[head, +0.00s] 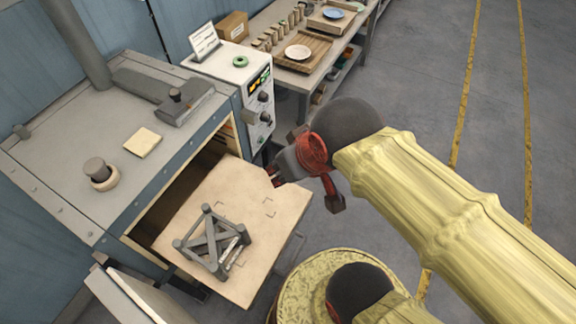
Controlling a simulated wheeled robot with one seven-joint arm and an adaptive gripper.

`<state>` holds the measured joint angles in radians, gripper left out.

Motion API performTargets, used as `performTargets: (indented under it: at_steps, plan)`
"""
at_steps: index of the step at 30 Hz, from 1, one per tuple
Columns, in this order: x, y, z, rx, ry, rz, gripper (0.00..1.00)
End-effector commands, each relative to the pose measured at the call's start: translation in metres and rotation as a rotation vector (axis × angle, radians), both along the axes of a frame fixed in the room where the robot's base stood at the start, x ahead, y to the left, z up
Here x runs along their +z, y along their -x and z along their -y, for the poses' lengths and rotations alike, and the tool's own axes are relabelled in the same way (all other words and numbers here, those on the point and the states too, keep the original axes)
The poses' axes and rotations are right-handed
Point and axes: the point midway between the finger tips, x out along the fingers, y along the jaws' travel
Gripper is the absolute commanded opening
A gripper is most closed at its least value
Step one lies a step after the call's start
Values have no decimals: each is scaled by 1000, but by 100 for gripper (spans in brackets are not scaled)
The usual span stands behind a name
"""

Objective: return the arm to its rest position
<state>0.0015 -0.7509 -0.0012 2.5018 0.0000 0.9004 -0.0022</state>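My arm, in a yellow sleeve, reaches in from the right of the head view. My gripper (277,180) is at its end, partly hidden behind the red and grey wrist parts, near the right side of the pulled-out tan shelf (195,199). I cannot make out its fingers well enough to tell whether they are open or shut. No held object shows.
A grey dryer (60,150) stands at the left with its door (140,298) open. A grey metal frame (212,240) sits on the shelf. A control panel (260,100) is behind my gripper. A workbench (345,32) holds plates. Floor at the right is clear.

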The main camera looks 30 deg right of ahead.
Motion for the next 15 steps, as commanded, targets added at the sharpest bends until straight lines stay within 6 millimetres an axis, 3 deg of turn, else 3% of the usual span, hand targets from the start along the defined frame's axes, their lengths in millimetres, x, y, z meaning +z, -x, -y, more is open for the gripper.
performTargets:
  at_steps: [4, 8, 15]
  plan:
    - [-4, 0, 0, 0, 0, 0, 35]
    - [-21, 0, 0, -1, 0, 0, 35]
    - [-76, 0, 0, 0, -1, 0, 35]
